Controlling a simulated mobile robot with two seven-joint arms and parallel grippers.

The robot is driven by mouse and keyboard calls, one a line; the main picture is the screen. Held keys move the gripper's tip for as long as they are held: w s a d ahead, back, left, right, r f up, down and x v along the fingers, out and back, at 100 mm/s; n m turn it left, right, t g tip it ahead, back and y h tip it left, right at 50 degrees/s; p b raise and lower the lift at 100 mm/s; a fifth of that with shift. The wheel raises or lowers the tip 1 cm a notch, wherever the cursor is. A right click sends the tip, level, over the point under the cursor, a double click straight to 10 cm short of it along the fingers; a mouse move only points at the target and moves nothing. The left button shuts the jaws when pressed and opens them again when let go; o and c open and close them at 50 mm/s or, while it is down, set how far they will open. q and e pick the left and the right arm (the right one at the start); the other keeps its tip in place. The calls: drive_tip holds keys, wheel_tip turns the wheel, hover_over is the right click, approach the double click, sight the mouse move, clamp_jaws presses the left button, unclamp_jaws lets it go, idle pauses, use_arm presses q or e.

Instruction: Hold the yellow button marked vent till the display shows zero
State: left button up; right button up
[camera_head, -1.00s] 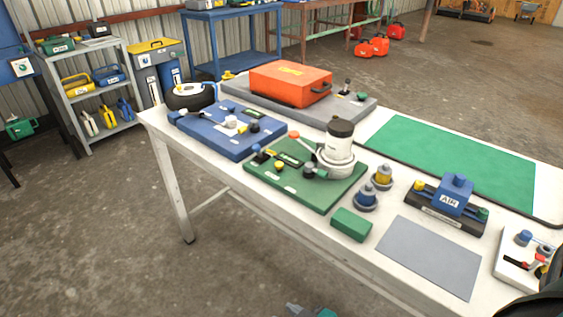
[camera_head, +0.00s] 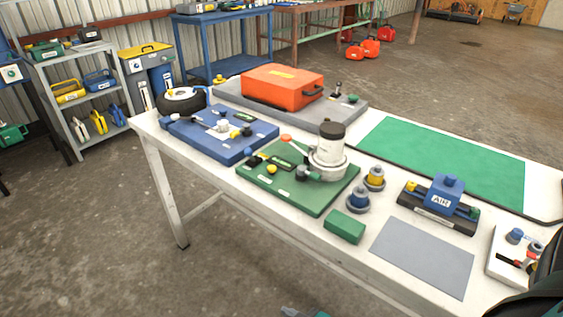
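A green board (camera_head: 308,204) lies on the white table, with a small yellow button (camera_head: 271,169) near its left part. A dark display (camera_head: 281,163) sits behind that button; its reading is too small to make out. A white pot with a dark cap (camera_head: 330,148) and a red-tipped lever stand on the board. A blue board (camera_head: 204,145) farther left also carries a small yellow part (camera_head: 234,134) and a dark display (camera_head: 243,118). I cannot read a vent label on either board. A grey-teal piece of mine, perhaps my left gripper (camera_head: 300,313), barely shows at the bottom edge, away from both boards. My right gripper is out of view.
An orange case (camera_head: 283,86) lies on a grey board at the back. A green block (camera_head: 344,226), blue and yellow fittings (camera_head: 358,198), a grey mat (camera_head: 422,257) and a blue AIR unit (camera_head: 443,195) are at the front right. A dark arm part of mine covers the right corner.

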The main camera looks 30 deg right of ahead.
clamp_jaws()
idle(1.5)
